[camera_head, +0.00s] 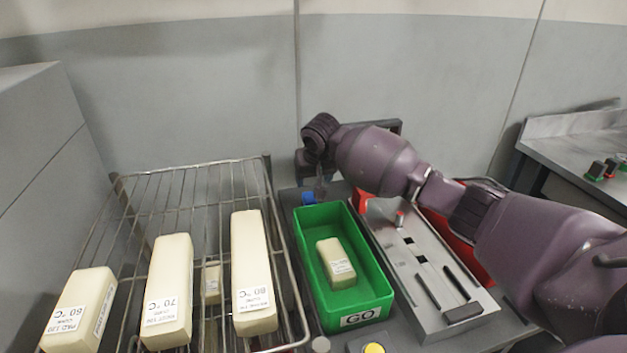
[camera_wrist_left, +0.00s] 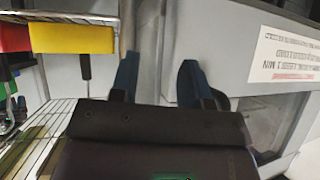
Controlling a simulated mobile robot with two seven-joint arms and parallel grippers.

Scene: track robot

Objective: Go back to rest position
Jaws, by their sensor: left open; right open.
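My right arm comes in from the right in the head view and reaches over the workbench. My right gripper (camera_head: 319,186) points down near the far end of the green bin (camera_head: 378,287); its fingers are small and partly hidden by the wrist. Nothing is seen held in it. My left gripper (camera_wrist_left: 160,85) shows only in the left wrist view, with its two dark fingers apart and nothing between them. My left arm is not in the head view.
A wire rack (camera_head: 285,275) with several pale labelled blocks stands at left. The green bin, marked GO, holds one pale block (camera_head: 336,262). A metal fixture (camera_head: 425,285) lies right of it, under my right arm. A yellow block (camera_wrist_left: 72,39) sits near my left gripper.

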